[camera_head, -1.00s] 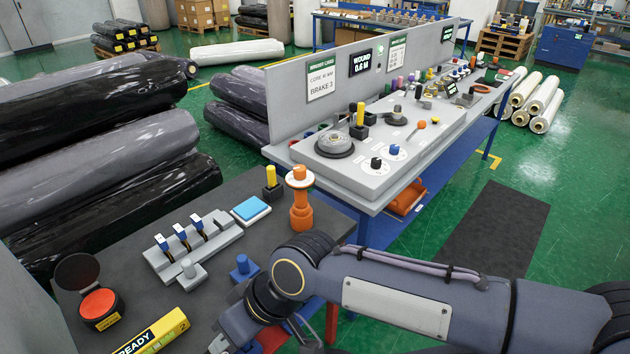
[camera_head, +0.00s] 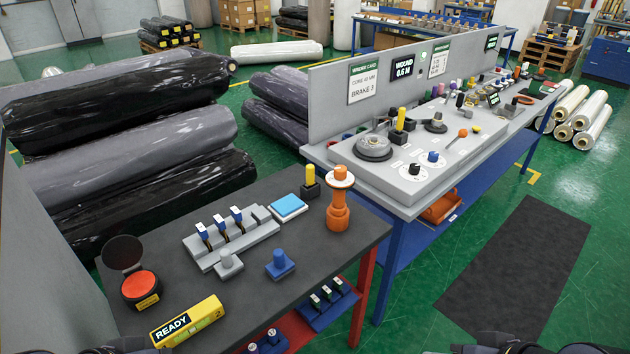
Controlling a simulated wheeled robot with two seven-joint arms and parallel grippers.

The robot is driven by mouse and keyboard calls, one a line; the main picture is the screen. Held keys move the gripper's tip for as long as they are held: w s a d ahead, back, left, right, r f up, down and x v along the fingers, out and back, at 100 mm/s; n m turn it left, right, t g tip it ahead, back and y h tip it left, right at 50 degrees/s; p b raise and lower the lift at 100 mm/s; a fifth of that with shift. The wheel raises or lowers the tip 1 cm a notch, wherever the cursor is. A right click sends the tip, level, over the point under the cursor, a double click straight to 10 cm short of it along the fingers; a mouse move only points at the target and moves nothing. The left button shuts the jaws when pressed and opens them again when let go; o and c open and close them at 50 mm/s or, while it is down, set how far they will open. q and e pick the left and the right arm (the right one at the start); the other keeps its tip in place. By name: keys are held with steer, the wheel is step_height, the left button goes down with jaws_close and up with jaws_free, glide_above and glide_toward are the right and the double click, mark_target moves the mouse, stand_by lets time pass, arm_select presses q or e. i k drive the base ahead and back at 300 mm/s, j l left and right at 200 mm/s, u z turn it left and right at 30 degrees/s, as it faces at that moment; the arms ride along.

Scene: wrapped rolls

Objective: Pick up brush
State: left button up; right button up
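No object in view is clearly a brush. A small upright piece with a yellow handle on a black block (camera_head: 310,182) stands at the back of the near dark table (camera_head: 345,285), beside an orange spool-shaped stand (camera_head: 338,205). A similar yellow-and-black piece (camera_head: 400,127) stands on the grey console. I cannot tell whether either is a brush. Only dark parts of my arms show at the bottom edge, at the left and right. Neither gripper is in view.
On the near table are a grey rack (camera_head: 231,237) with several blue-and-white pieces, a blue pad (camera_head: 288,206), a blue knobbed block (camera_head: 280,264), a red button (camera_head: 140,286) and a yellow READY box (camera_head: 187,320). The grey console (camera_head: 430,190) stands behind. The floor mat (camera_head: 503,262) is clear.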

mark_target(310, 168)
steer(key=z, duration=2.8)
steer(key=u, duration=2.95)
steer(key=i+l+u, duration=0.1)
steer(key=u, duration=0.35)
steer(key=l+u, duration=0.15)
steer(key=u, duration=0.3)
steer(key=i+l+u, duration=0.1)
steer(key=u, duration=0.35)
steer(key=l+u, duration=0.25)
steer(key=l, duration=0.45)
steer(key=l+u, duration=0.2)
steer(key=l, duration=0.45)
steer(key=k+l+u, duration=0.25)
steer(key=l, duration=0.45)
steer(key=i, duration=0.1)
